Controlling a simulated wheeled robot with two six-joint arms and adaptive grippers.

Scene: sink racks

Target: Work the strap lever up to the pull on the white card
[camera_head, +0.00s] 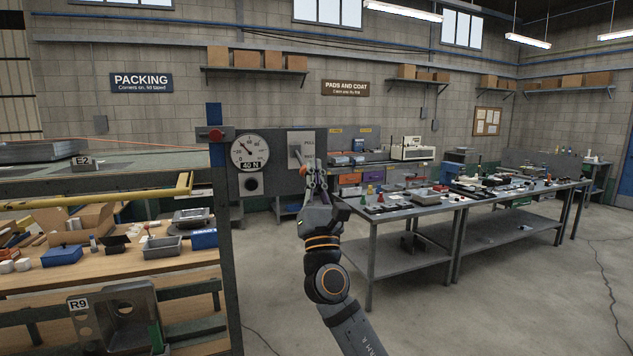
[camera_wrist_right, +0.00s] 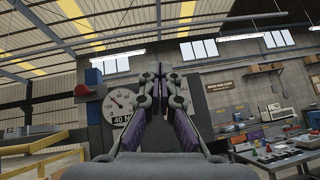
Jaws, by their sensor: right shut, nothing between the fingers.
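A white card (camera_head: 251,165) reading "40 N" sits on the grey panel under a round dial gauge (camera_head: 250,150). In the right wrist view the card (camera_wrist_right: 122,120) is below the dial (camera_wrist_right: 122,101), partly cut off by my gripper. A pale plate marked "PULL" (camera_head: 307,136) is right of the dial, with a grey lever (camera_head: 297,152) in front of it. An orange-red tip (camera_head: 302,171) shows beside my fingers. My right gripper (camera_head: 314,166) is shut and empty in front of the lever area. I cannot tell whether it touches the lever. My left gripper is out of view.
A post with a red knob (camera_head: 216,134) stands left of the dial. A shelf unit with a yellow rail (camera_head: 110,194) and loaded bench is at left. A grey table (camera_head: 425,207) with small parts is at right. Open floor (camera_head: 480,300) lies in front of it.

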